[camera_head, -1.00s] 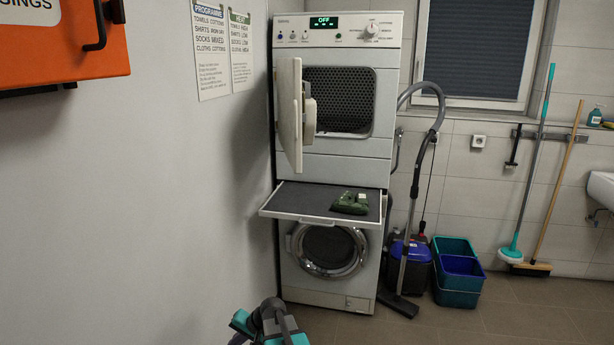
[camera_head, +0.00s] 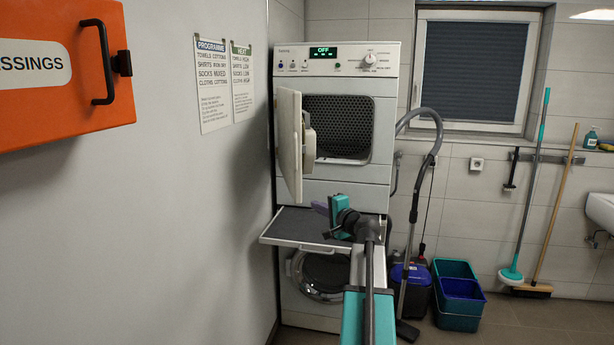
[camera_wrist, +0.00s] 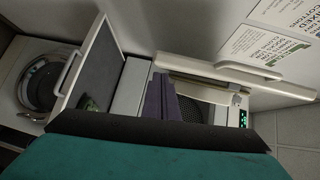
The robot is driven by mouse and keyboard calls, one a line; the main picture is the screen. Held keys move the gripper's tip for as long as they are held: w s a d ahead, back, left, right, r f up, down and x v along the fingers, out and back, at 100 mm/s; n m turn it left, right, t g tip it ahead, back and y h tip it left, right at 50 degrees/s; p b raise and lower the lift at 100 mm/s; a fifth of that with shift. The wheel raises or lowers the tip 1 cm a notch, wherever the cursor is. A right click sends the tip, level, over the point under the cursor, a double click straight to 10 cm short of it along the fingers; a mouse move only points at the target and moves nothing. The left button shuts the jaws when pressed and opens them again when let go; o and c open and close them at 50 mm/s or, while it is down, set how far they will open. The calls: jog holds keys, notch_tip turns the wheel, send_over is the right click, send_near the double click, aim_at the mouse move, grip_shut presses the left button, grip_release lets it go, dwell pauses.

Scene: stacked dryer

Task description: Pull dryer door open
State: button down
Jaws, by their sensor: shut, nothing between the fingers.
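The white dryer (camera_head: 335,186) is the upper machine of a stack. Its door (camera_head: 290,145) stands partly open, hinged at the left and swung outward, with the perforated drum (camera_head: 336,125) visible behind. The wrist view shows the door (camera_wrist: 205,69) edge-on, beyond the fingers. My gripper (camera_head: 321,208) is raised in front of the stack, below and right of the door's lower edge. Its purple fingers (camera_wrist: 161,98) are shut and empty. In the wrist view they overlap the dryer front; I cannot tell whether they touch anything.
A pull-out shelf (camera_head: 285,224) juts out below the dryer, above a washer (camera_head: 318,276). An orange cabinet (camera_head: 50,105) hangs at left. A vacuum cleaner (camera_head: 410,285) and buckets (camera_head: 457,300) stand at right.

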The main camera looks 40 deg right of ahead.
jog(key=s+d+r+m+t+h, duration=0.1)
jog(key=s+d+r, duration=0.2)
jog(key=r, duration=0.4)
jog(key=shift+s+d+r+h, duration=0.3)
jog(key=shift+s+d+r, duration=0.1)
jog(key=shift+d, duration=0.1)
jog(key=shift+w, duration=0.1)
jog(key=w+p, duration=0.5)
jog(key=w, duration=0.6)
jog(key=shift+w, duration=0.25)
jog(key=shift+a+f+m, duration=0.1)
jog(key=shift+a+m, duration=0.05)
jog(key=shift+m, duration=0.15)
